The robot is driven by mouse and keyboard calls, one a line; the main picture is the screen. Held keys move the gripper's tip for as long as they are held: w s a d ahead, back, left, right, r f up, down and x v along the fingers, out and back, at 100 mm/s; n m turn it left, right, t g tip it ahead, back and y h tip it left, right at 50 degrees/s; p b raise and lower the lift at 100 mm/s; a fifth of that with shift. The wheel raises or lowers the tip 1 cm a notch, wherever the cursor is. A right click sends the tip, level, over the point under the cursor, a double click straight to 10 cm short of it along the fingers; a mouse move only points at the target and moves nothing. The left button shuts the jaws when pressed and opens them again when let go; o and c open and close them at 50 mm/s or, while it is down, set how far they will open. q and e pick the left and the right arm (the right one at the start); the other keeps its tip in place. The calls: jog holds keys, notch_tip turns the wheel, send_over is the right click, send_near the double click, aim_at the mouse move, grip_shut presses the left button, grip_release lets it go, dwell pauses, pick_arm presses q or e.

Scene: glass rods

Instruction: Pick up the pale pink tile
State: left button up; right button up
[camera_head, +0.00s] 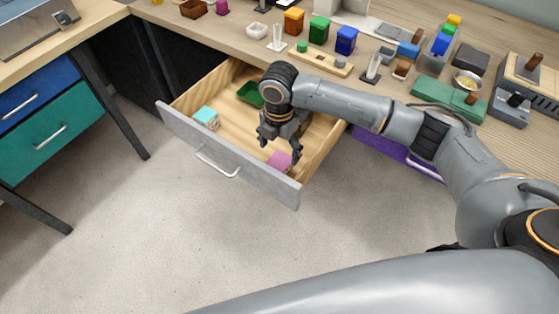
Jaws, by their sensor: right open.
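A pink tile (279,161) lies inside the open wooden drawer (235,128), near its front right corner. My right gripper (279,152) hangs over the drawer with its fingers spread and pointing down. It is just above and beside the tile, and its fingers partly overlap the tile in the picture. I cannot tell whether they touch it. My left gripper does not show.
A light blue block (206,117) and a green tray (251,94) are also in the drawer. The grey drawer front (232,155) with its handle stands close to the tile. The worktop (230,47) behind holds coloured bins, stands and blocks.

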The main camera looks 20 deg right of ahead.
aim_at(280, 160)
jog(key=shift+w+d+f, duration=0.1)
jog(key=shift+w+f, duration=0.05)
jog(key=shift+f, duration=0.4)
jog(key=shift+w+d+f, duration=0.1)
jog(key=shift+f, duration=0.4)
jog(key=f, duration=0.3)
jog(key=shift+w+d+f, duration=0.1)
jog(key=shift+w+f, duration=0.15)
jog(key=shift+w, duration=0.15)
jog(key=shift+f, duration=0.2)
jog(key=shift+c, duration=0.6)
jog(key=c, duration=1.3)
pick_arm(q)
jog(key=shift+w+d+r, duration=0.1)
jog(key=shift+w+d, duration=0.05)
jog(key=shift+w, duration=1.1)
pick_arm(e)
jog(key=shift+c, duration=0.3)
jog(key=shift+r, duration=0.1)
